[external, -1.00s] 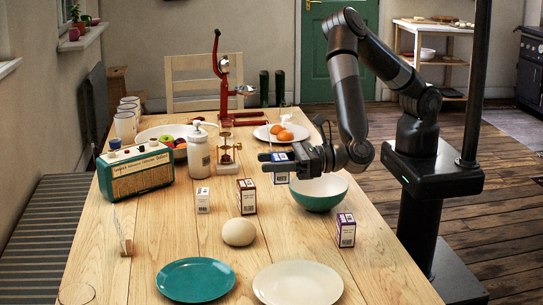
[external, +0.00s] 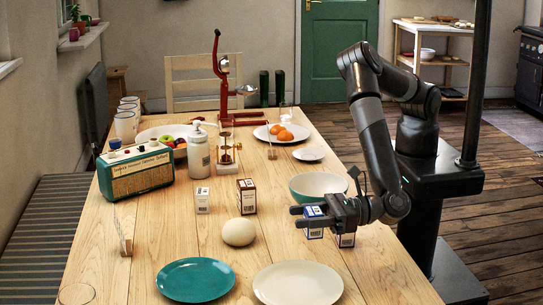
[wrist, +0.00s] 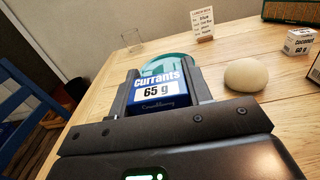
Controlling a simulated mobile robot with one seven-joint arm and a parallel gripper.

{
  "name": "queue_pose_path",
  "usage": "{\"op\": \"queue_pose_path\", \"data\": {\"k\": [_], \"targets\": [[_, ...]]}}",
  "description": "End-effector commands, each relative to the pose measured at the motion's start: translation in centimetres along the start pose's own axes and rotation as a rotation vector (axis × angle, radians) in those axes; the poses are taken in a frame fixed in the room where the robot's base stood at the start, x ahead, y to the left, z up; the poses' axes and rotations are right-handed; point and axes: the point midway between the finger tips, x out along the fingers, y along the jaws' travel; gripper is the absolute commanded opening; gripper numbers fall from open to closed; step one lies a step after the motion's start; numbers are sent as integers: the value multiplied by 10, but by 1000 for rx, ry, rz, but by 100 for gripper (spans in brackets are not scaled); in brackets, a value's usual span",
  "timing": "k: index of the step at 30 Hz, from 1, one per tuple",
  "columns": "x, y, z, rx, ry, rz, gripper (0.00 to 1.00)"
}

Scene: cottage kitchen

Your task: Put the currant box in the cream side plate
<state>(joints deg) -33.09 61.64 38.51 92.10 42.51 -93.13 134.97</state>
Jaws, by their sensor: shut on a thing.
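My gripper (external: 300,216) is shut on a blue and white box (external: 314,229). In the wrist view this box (wrist: 156,88) reads "Currants 65 g" and sits between my two fingers. It is held over the table's right side, beside and partly overlapping the purple box in the external view. The cream plate (external: 298,284) lies empty at the table's near edge, nearer the camera than my gripper. I cannot make it out in the wrist view.
A teal plate (external: 196,280) lies left of the cream plate. A round pale ball-like object (external: 238,232), a brown box (external: 246,197), a small white box (external: 202,200), a purple box (external: 346,239) and a teal bowl (external: 318,186) stand around. A small white saucer (external: 308,154) is farther back.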

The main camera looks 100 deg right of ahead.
Motion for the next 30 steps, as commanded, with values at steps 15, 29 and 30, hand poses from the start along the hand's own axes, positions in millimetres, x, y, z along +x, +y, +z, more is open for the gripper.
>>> {"op": "queue_pose_path", "data": {"k": [15,29,30], "targets": [[-13,47,-45,-2,1,-1,22],[-12,47,-69,1,-1,-1,22],[-12,47,-71,0,-1,-1,22]]}}
